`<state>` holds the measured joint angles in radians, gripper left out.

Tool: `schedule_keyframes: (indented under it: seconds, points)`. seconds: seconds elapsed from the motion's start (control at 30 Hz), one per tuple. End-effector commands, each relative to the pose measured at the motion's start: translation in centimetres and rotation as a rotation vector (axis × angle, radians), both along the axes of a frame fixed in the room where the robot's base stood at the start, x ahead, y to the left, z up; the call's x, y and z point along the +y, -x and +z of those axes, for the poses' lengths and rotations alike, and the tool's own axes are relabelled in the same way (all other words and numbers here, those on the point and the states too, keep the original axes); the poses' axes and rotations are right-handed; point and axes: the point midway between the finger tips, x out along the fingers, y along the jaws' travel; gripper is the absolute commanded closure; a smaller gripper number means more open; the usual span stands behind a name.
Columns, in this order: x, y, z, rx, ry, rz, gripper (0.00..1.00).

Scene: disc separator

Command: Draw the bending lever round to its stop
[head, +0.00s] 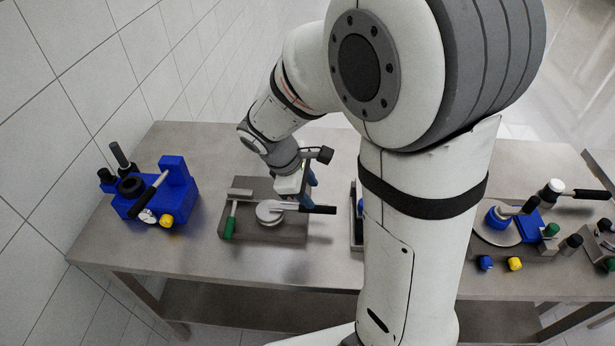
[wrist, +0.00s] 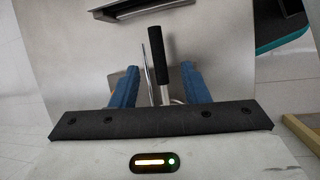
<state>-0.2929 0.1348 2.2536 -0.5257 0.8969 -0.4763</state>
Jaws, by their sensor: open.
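The bending lever has a black grip (head: 319,209) and a pale metal arm that reaches left to a round grey disc (head: 269,211) on a flat grey plate (head: 290,235). The grip points right in the head view. My gripper (head: 308,196) is low over the lever with its blue fingers pointing down. In the wrist view the black grip (wrist: 158,58) stands between the two spread fingers of my gripper (wrist: 161,72), with a gap on each side. The fingers are open and not shut on it. The lower part of the lever is hidden behind the dark gripper bar.
A green-handled bar (head: 229,225) stands on the plate's left. A blue device (head: 176,183) with a black lever is farther left. My arm hides part of the table's middle. More levers and a blue block (head: 528,226) are at right. Bare table (head: 150,250) lies in front.

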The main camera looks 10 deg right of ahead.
Motion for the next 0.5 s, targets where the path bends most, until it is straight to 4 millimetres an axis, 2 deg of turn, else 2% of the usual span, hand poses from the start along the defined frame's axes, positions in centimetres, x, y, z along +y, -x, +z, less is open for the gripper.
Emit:
schedule_keyframes:
  seconds: [0.17,0.5]
  points:
    - [0.3,-0.8,-1.3,0.033,0.034,0.075,0.59]
    - [-1.8,-1.0,-5.9,0.037,0.033,0.076,0.59]
